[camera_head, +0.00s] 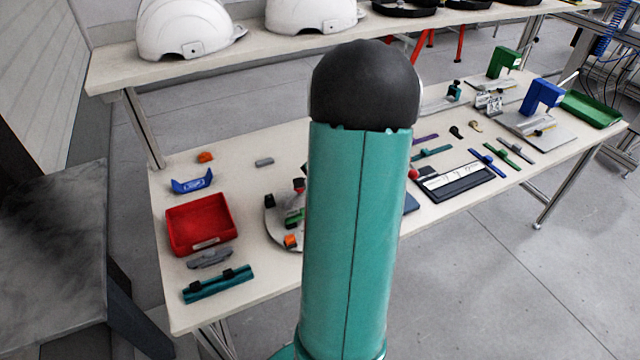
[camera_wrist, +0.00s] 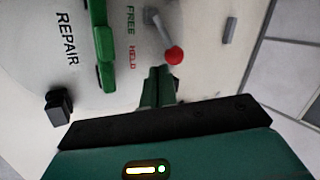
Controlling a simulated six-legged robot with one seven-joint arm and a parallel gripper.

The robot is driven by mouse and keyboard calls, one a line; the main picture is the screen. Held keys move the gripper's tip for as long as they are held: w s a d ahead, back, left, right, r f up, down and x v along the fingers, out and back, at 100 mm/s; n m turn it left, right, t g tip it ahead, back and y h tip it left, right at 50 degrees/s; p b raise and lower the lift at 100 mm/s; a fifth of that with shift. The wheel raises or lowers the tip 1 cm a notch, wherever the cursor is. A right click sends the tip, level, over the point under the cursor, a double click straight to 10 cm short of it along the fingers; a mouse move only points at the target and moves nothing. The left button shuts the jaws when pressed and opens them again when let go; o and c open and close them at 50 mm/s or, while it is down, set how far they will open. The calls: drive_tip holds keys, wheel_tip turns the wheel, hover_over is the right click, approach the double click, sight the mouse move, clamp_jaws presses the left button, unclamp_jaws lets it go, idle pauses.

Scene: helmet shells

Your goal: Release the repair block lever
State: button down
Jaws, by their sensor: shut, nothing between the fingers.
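In the wrist view, the repair block lever (camera_wrist: 162,34) is a short grey arm ending in a red knob (camera_wrist: 174,55). It stands on a pale round plate (camera_wrist: 30,75) lettered REPAIR, FREE and HELD. The knob is beside the word HELD. In the head view the plate (camera_head: 272,230) is partly hidden by my teal arm, which also hides the gripper.
A black block (camera_wrist: 58,105) sits at the plate's lower left. A small grey block (camera_wrist: 229,30) lies on the table at right. In the head view, a red tray (camera_head: 232,222) stands left of the plate. White helmet shells (camera_head: 186,28) sit on the shelf behind.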

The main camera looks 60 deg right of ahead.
drive_tip(key=shift+w+d+f, duration=0.1)
drive_tip(key=shift+w+f, duration=0.15)
drive_tip(key=shift+w, duration=0.25)
drive_tip(key=shift+w+d+f, duration=0.1)
drive_tip(key=shift+w+f, duration=0.15)
drive_tip(key=shift+w, duration=0.25)
